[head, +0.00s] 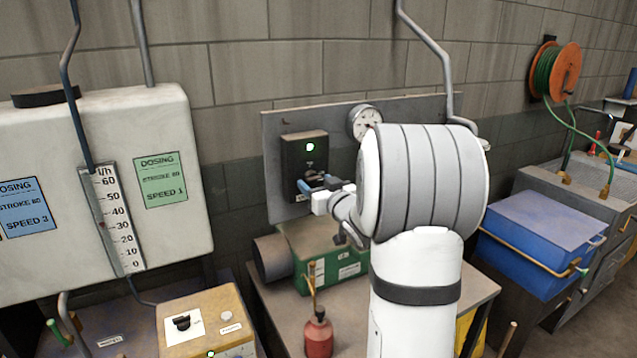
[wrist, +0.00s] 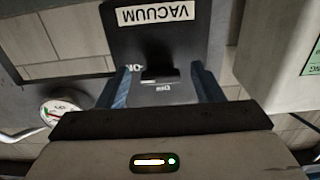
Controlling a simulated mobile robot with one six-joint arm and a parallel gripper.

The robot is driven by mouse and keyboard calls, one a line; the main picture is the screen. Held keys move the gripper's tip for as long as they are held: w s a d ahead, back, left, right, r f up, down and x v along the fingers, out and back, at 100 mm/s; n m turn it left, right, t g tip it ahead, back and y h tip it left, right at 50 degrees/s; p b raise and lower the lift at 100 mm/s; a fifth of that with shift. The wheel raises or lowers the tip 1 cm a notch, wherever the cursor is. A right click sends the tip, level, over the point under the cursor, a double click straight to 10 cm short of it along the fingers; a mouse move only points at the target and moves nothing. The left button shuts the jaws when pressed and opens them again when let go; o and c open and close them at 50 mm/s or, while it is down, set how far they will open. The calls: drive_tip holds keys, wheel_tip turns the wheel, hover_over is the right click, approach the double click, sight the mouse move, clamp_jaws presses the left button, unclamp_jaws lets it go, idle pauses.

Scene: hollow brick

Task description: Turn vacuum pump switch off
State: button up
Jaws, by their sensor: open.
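In the wrist view the box (wrist: 160,40) appears upside down with a white VACUUM label (wrist: 155,14). Its dark switch (wrist: 160,76) sits by small white lettering, partly hard to read. My gripper (wrist: 162,70) is open, with its blue fingers on either side of the switch and nothing held between them. In the head view my gripper (head: 317,184) is at the lower part of the box; contact cannot be told.
A pressure gauge (head: 364,120) is mounted right of the box. A green pump unit (head: 318,262) and a red bottle (head: 318,335) stand below on a bench. A white dosing tank (head: 100,180) is at left; a blue crate (head: 535,235) is at right.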

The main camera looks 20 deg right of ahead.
drive_tip(key=c, duration=1)
drive_tip(key=shift+f+n+b, duration=0.2)
drive_tip(key=shift+n+b, duration=0.2)
drive_tip(key=shift+b, duration=0.45)
drive_tip(key=n+b, duration=0.5)
drive_tip(key=b, duration=0.1)
drive_tip(key=n+b, duration=1.2)
drive_tip(key=shift+d+r, duration=0.2)
drive_tip(key=shift+r, duration=0.1)
